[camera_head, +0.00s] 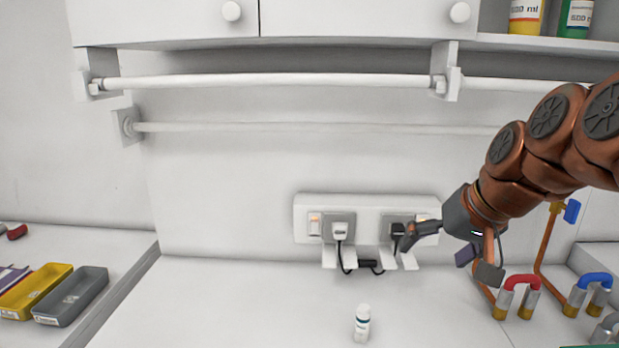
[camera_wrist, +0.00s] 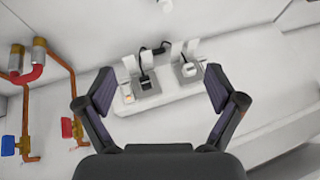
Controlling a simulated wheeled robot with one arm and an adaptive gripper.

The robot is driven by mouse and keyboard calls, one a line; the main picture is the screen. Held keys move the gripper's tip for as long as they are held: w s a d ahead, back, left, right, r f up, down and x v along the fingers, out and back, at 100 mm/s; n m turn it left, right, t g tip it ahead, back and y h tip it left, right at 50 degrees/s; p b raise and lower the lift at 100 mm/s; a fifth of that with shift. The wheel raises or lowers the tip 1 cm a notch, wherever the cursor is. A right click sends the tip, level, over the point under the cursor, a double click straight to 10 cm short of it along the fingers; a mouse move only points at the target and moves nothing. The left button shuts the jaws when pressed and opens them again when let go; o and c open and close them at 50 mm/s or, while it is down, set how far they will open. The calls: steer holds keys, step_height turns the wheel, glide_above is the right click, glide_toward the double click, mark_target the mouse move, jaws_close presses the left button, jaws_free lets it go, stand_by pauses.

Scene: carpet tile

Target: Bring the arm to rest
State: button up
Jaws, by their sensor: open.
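My arm reaches in from the right in the head view, with my gripper (camera_head: 442,254) in front of the wall by the socket strip (camera_head: 367,205). In the wrist view my gripper (camera_wrist: 160,90) has its two fingers spread wide, with nothing between the pads. Beyond them is the socket strip (camera_wrist: 172,103) with a black plug (camera_wrist: 146,77) and a white plug (camera_wrist: 188,70). In the head view one finger overlaps the black plug (camera_head: 397,229); whether they touch is not clear.
A small white bottle (camera_head: 362,324) stands on the counter. A rail (camera_head: 270,81) runs below the cabinets. Yellow (camera_head: 38,288) and grey (camera_head: 72,296) trays lie left.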

steer(key=s+a+f+n+g+h, duration=0.1)
steer(key=s+f+g, duration=0.6)
steer(key=s+f, duration=1.5)
steer(key=s+a+h, duration=0.1)
steer(key=s, duration=0.2)
steer(key=shift+s+h, duration=0.35)
steer(key=shift+h, duration=0.05)
